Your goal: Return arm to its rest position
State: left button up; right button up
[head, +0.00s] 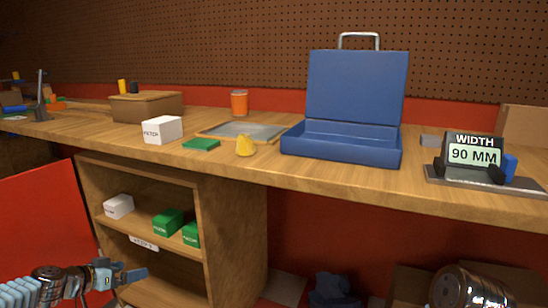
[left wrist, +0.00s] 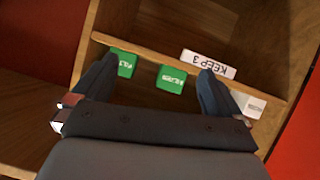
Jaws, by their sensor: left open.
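My left gripper (head: 136,274) is low at the left in the head view, in front of the wooden shelf unit (head: 236,235). Its two fingers also show in the left wrist view (left wrist: 152,85), spread apart with nothing between them. Beyond the fingers, two green boxes (left wrist: 171,78) (left wrist: 124,63) and a white box (left wrist: 248,104) stand on the shelf. The head view shows the same white box (head: 118,206) and green boxes (head: 168,222) (head: 191,234). The gripper appears apart from them. My right gripper is not recognisable in either view.
The wooden workbench (head: 300,173) carries a white box (head: 162,130), a green piece (head: 201,143), a yellow piece (head: 245,147), a tray (head: 199,134), an open blue case (head: 350,143) and a width gauge (head: 473,153). A "KEEP 3" label (left wrist: 208,65) is on the shelf edge. A red panel (head: 40,225) stands left.

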pick_arm(q)
jog(key=s+d+f+n+g+p, duration=0.1)
jog(key=s+d+f+g+p, duration=0.2)
jog(key=d+f, duration=0.65)
jog(key=s+d+f+n+g, duration=0.25)
jog(key=s+d+f, duration=0.4)
jog(key=d, duration=0.65)
jog(key=s+d+f+n+g+p, duration=0.1)
jog(key=s+d+f+g, duration=0.1)
jog(key=s, duration=0.8)
jog(key=s+d+f+g+y+p, duration=0.1)
jog(key=s+d+f, duration=0.4)
jog(key=s, duration=0.5)
jog(key=shift+s+d+f+n+g+y, duration=0.15)
jog(key=shift+s+f+n+g+y, duration=0.2)
jog(key=shift+g, duration=0.5)
pick_arm(e)
jog(key=r, duration=0.3)
jog(key=a+r, duration=0.1)
jog(key=r, duration=0.1)
jog(key=shift+s+r, duration=0.2)
jog(key=shift+r, duration=0.05)
pick_arm(q)
jog(key=shift+w+f, duration=0.1)
jog(key=shift+w, duration=0.05)
jog(key=shift+c, duration=0.2)
pick_arm(e)
jog(key=shift+c, duration=0.2)
